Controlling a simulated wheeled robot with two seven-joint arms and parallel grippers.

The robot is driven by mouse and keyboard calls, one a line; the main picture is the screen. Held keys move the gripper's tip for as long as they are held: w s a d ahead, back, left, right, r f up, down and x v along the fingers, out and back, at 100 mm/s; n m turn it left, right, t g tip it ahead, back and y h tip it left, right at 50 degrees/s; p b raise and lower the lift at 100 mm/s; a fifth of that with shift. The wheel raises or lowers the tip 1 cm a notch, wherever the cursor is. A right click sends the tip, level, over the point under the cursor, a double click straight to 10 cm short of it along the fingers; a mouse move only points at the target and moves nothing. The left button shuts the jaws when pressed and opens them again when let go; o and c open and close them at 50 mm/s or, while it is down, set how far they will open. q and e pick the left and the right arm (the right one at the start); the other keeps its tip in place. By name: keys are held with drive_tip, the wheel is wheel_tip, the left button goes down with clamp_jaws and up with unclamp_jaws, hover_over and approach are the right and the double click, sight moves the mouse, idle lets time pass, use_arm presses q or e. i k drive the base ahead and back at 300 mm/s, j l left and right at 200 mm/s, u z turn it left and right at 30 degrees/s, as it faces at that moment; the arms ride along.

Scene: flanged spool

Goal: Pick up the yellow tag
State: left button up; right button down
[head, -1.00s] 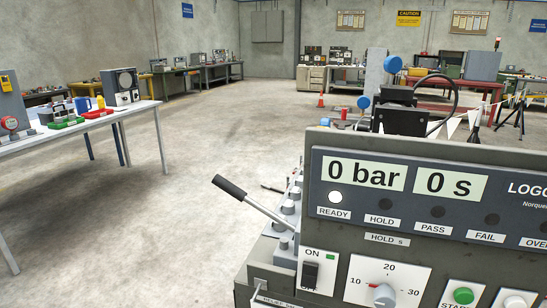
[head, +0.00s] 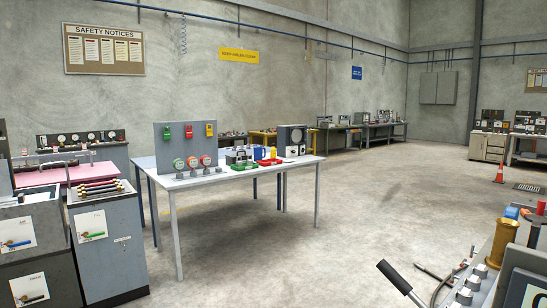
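The yellow tag (head: 210,129) hangs on the upper right of an upright grey board (head: 183,143), at the back of a white-topped table. A green tag (head: 167,133) and a red tag (head: 188,131) hang on the same board to its left. Neither of my grippers is in view.
Grey cabinets (head: 109,245) stand at the left. A console with a black-handled lever (head: 394,278) fills the lower right corner. Open concrete floor (head: 330,215) lies between.

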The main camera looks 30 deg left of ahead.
sight(210, 132)
drive_tip(key=u, duration=1.4)
drive_tip(key=i+j+u, duration=0.1)
drive_tip(key=i+u, duration=0.15)
drive_tip(key=i, duration=0.15)
drive_tip(key=i+j, duration=0.15)
drive_tip(key=i, duration=0.4)
drive_tip(key=i+j, duration=0.1)
drive_tip(key=i, duration=0.4)
drive_tip(key=i+j+u, duration=0.1)
drive_tip(key=i, duration=0.45)
drive_tip(key=i+l+z, duration=0.25)
drive_tip(key=i+z, duration=0.55)
drive_tip(key=i, duration=0.2)
drive_tip(key=i+z, duration=0.4)
drive_tip(key=i, duration=0.15)
drive_tip(key=i+j+z, duration=0.4)
drive_tip(key=i+u, duration=0.2)
drive_tip(key=i, duration=0.35)
drive_tip(key=i+l+u, duration=0.2)
drive_tip(key=i, duration=0.35)
drive_tip(key=i+l+u, duration=0.2)
drive_tip(key=i, duration=0.35)
drive_tip(key=i+l+u, duration=0.25)
drive_tip(key=i, duration=0.25)
drive_tip(key=l, duration=0.1)
